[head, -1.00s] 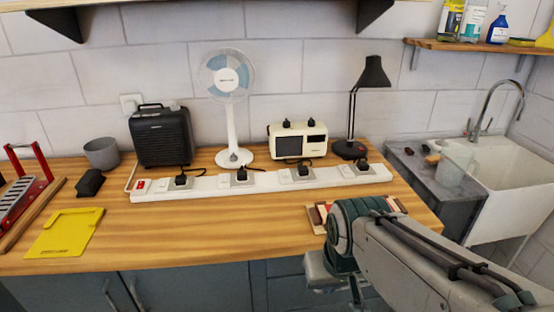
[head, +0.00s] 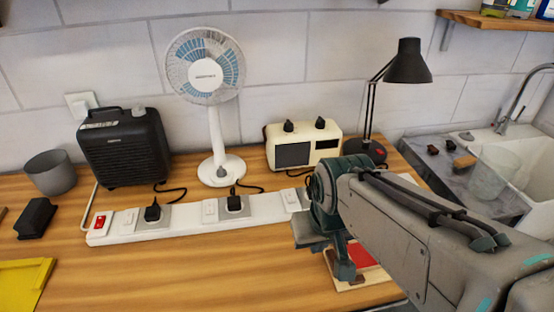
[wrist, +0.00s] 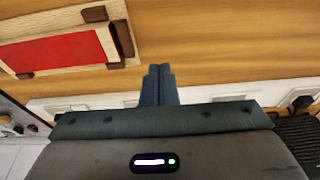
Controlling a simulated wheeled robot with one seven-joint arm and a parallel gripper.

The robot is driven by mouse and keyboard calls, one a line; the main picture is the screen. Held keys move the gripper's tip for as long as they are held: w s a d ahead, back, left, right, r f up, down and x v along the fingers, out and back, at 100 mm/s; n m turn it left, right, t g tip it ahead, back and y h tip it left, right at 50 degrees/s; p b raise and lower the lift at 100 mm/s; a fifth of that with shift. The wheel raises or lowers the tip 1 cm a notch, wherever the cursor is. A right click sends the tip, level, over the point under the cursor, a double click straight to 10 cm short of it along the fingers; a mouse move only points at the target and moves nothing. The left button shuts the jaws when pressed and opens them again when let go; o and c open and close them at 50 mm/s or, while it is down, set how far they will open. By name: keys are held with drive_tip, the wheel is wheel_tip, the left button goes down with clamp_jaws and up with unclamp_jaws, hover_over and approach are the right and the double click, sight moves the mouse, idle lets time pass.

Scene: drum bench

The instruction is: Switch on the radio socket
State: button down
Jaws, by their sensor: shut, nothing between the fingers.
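A long white power strip (head: 130,235) lies on the bench, with a red switch (head: 100,222) at its left end and black plugs in its sockets. The cream radio (head: 303,147) stands behind it. The socket in front of the radio shows its pale rocker switch (head: 292,199); my arm hides the rest. I cannot tell that rocker's position. My gripper (head: 343,265) points down over the bench in front of the strip, apart from it. In the wrist view my gripper (wrist: 158,84) is shut and empty, with the strip (wrist: 80,106) partly hidden behind its body.
A black heater (head: 125,145), a white fan (head: 215,115) and a black lamp (head: 405,65) stand behind the strip. A wood-framed red board (wrist: 60,52) lies on the bench beside my gripper. A sink is at the right.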

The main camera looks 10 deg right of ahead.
drive_tip(key=shift+s, duration=0.15)
wheel_tip(320, 180, up, 8)
drive_tip(key=n+g+p, duration=0.2)
drive_tip(key=n+g, duration=0.2)
drive_tip(key=n, duration=1.3)
hover_over(292, 200)
drive_tip(key=w, duration=0.1)
drive_tip(key=shift+w+f+n, duration=0.25)
drive_tip(key=shift+w+n, duration=0.35)
drive_tip(key=f, duration=0.4)
drive_tip(key=s+f, duration=0.1)
drive_tip(key=f, duration=0.9)
drive_tip(key=shift+s, duration=0.4)
